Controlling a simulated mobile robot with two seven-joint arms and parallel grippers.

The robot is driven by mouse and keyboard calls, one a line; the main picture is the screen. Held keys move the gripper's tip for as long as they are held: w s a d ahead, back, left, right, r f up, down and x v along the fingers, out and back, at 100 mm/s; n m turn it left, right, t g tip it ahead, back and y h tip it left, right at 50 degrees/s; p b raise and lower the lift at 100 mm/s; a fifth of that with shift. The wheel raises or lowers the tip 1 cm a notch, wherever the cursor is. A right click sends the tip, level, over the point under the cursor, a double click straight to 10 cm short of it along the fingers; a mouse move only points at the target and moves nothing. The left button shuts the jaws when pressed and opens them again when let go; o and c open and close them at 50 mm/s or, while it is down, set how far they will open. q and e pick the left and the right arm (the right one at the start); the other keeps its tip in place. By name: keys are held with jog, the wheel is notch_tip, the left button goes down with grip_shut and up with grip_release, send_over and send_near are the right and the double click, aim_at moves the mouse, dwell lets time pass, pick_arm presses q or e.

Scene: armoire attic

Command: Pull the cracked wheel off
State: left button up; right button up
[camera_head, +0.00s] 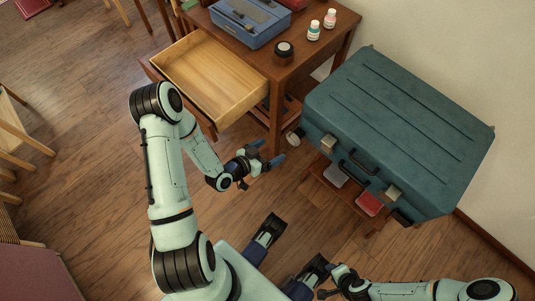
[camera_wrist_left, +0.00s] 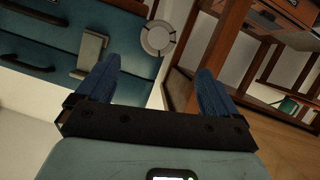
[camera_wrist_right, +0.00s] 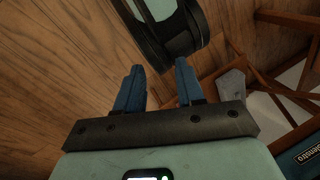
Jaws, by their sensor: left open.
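A pale wheel (camera_head: 293,138) sits at the near left corner of the teal suitcase (camera_head: 400,120). In the left wrist view the wheel (camera_wrist_left: 158,38) is round and whitish with a grey hub; I cannot make out a crack. My left gripper (camera_head: 269,154) is open and empty, just left of and slightly below the wheel in the head view. In the left wrist view the wheel lies ahead, between the blue fingers and beyond their tips. My right gripper (camera_wrist_right: 160,68) is open and empty, low over the floor, away from the suitcase.
The suitcase rests on a low wooden stand (camera_head: 325,180) holding a red item (camera_head: 369,203). A wooden desk (camera_head: 318,46) with a pulled-out, empty drawer (camera_head: 205,75) stands left of it. A blue toolbox (camera_head: 250,22), two small bottles and a dark jar (camera_head: 284,50) are on top.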

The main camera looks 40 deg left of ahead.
aim_at(291, 140)
pick_arm(q)
jog(key=b+x, duration=0.2)
jog(key=x, duration=1)
jog(key=shift+w+d+f, duration=0.15)
jog(key=shift+w, duration=0.15)
pick_arm(e)
jog(key=shift+t+h, duration=0.4)
jog(key=shift+t, duration=0.3)
jog(key=w+f, duration=0.1)
jog(key=w+d+f, duration=0.1)
jog(key=w, duration=0.1)
jog(key=w+d+f, duration=0.1)
jog(key=shift+w+d, duration=0.15)
jog(key=shift+d, duration=0.05)
pick_arm(q)
jog(key=c, duration=1)
